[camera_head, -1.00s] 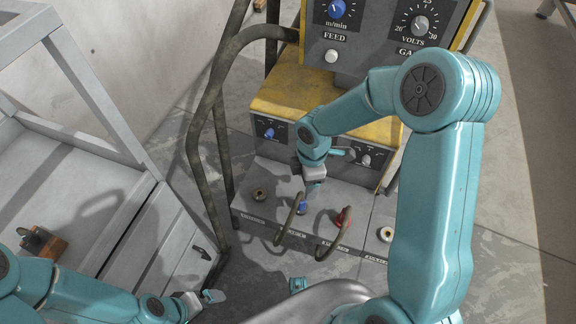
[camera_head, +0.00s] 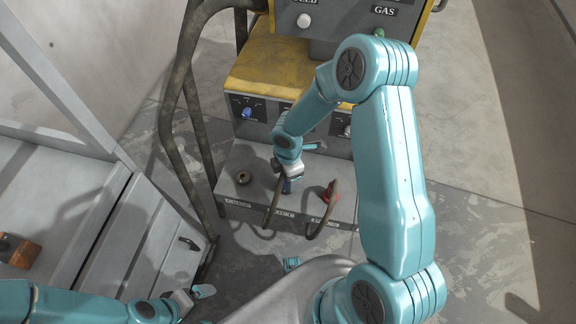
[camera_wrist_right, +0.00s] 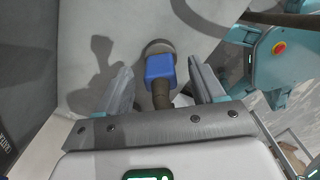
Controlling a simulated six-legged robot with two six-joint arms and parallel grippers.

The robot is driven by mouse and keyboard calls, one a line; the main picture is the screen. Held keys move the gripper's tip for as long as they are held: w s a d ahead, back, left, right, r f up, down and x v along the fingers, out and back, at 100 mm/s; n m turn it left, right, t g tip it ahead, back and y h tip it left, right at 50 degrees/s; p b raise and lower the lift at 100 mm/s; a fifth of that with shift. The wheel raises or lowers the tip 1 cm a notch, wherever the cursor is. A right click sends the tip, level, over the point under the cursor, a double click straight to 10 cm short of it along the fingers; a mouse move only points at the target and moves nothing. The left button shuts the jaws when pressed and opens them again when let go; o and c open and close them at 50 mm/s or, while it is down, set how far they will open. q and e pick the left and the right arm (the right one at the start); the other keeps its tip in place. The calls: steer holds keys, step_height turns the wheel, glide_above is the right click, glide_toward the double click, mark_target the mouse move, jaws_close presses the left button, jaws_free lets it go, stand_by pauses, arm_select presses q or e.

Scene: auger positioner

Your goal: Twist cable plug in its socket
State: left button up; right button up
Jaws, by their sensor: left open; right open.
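The blue cable plug (camera_head: 287,186) sits in the front ledge of the yellow and grey machine, with its brown cable hanging in front. In the right wrist view the blue plug (camera_wrist_right: 160,67) stands at a round grey socket (camera_wrist_right: 158,47), which it partly covers. My right gripper (camera_wrist_right: 159,72) is open, with one finger on each side of the plug and a visible gap to both. In the head view my right gripper largely hides the plug's top. My left gripper (camera_head: 194,296) is open and empty at the lower left, well away from the plug.
A red plug (camera_head: 330,192) with its own cable stands to the right of the blue one. An empty socket (camera_head: 243,178) is at the left of the ledge.

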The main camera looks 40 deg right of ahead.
steer(key=shift+f, duration=1.35)
steer(key=c, duration=1.1)
steer(key=shift+f+m+b, duration=0.1)
steer(key=shift+m+b, duration=0.5)
steer(key=shift+b, duration=0.35)
steer(key=shift+c, duration=0.2)
steer(key=shift+s+m+b, duration=0.1)
steer(key=shift+m+b, duration=1.3)
steer(key=shift+m, duration=0.2)
steer(key=o, duration=1.2)
steer(key=shift+r, duration=0.2)
